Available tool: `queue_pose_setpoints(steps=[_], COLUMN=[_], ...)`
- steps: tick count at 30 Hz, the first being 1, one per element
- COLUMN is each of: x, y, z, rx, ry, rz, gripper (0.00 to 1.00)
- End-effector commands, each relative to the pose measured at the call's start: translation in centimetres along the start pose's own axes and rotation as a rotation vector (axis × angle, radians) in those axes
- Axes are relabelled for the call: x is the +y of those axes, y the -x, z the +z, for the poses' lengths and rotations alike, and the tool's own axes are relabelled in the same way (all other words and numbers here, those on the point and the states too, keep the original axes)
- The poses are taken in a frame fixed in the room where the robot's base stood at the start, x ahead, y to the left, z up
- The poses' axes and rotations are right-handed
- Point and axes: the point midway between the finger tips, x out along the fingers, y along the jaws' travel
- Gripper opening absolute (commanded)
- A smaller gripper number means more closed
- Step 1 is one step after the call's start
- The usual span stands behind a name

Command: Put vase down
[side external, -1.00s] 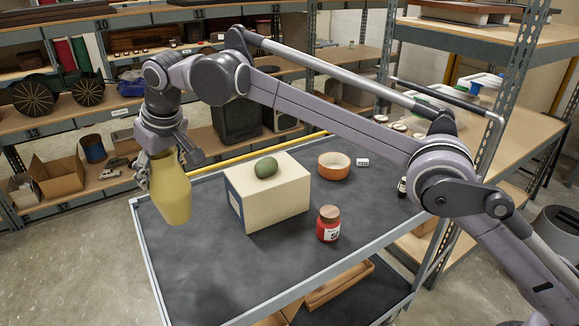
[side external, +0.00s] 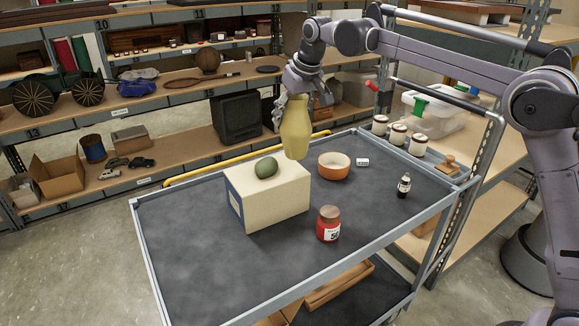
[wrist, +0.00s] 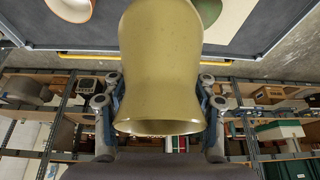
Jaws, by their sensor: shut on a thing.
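A yellow vase (side external: 295,128) is held upright in my gripper (side external: 283,103). In the wrist view the vase (wrist: 160,70) fills the middle, between the two fingers of my gripper (wrist: 160,112). The cart's dark top (side external: 200,262) has bare surface at its left and front.
On the cart stand a white box (side external: 270,200) with a green oval object (side external: 265,167) on it, an orange bowl (side external: 333,165), a red jar (side external: 328,224), a small dark bottle (side external: 404,186) and a small white item (side external: 362,162). Loaded shelves (side external: 130,130) stand behind.

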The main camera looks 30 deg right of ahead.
Motion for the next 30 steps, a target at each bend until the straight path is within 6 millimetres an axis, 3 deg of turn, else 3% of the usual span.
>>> queue_pose_setpoints(steps=[1, 6, 15, 24, 27, 30], x=[2.5, 9.9, 21.1, 26.7, 27.9, 27.7], y=[0.3, 1.3, 3.6, 5.1, 5.5, 4.0], z=[0.6, 3.1, 10.0, 15.7, 17.2, 17.4], rx=[0.000, 0.002, 0.006, 0.010, 0.011, 0.011], ry=[-0.027, -0.104, -0.242, -0.329, -0.350, -0.344], rz=[0.012, 0.047, 0.109, 0.149, 0.160, 0.157], gripper=[0.00, 0.00, 0.00, 0.00, 0.00, 0.00])
